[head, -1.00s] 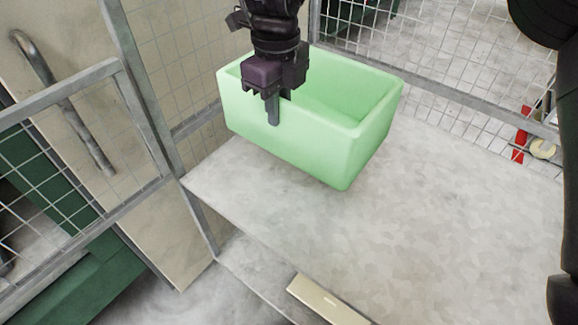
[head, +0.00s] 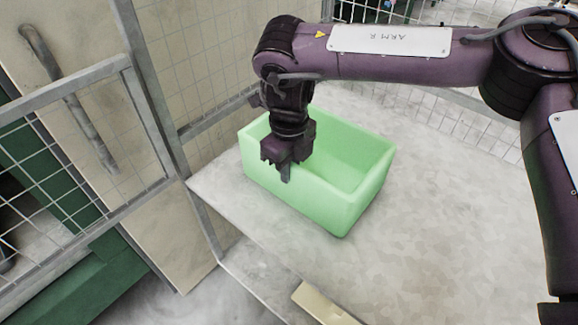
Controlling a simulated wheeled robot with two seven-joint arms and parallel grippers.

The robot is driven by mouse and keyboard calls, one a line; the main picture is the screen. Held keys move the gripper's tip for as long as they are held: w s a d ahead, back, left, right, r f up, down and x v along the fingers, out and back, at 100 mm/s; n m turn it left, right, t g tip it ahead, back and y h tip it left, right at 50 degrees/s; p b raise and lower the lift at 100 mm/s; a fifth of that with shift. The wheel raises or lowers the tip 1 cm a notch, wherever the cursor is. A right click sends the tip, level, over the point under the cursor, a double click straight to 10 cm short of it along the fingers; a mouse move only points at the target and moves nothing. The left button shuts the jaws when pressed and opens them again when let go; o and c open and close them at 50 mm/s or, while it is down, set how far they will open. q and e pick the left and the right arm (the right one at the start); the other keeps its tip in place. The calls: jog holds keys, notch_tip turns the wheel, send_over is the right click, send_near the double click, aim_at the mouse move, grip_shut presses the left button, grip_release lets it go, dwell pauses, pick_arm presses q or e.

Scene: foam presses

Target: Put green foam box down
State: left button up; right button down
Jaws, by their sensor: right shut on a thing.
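The green foam box (head: 300,196) is an open-topped, light green bin at the back left of a grey table (head: 430,230). Its bottom is at or very near the table top; I cannot tell whether it touches. My right gripper (head: 287,172) is shut on the near wall of the box, with one finger showing on the outside of the wall. The other finger is hidden inside the box. My left gripper is not in view.
A wire mesh fence with grey posts (head: 150,110) stands along the left and back of the table. A curved metal handle (head: 68,95) is on a beige panel at left. A pale bar (head: 322,303) lies below the table's front edge. The table's right side is clear.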

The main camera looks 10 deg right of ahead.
jog(key=c, duration=1.4)
grip_release()
notch_tip(320, 180, up, 12)
jog(key=shift+p, duration=0.45)
jog(key=shift+s, duration=0.1)
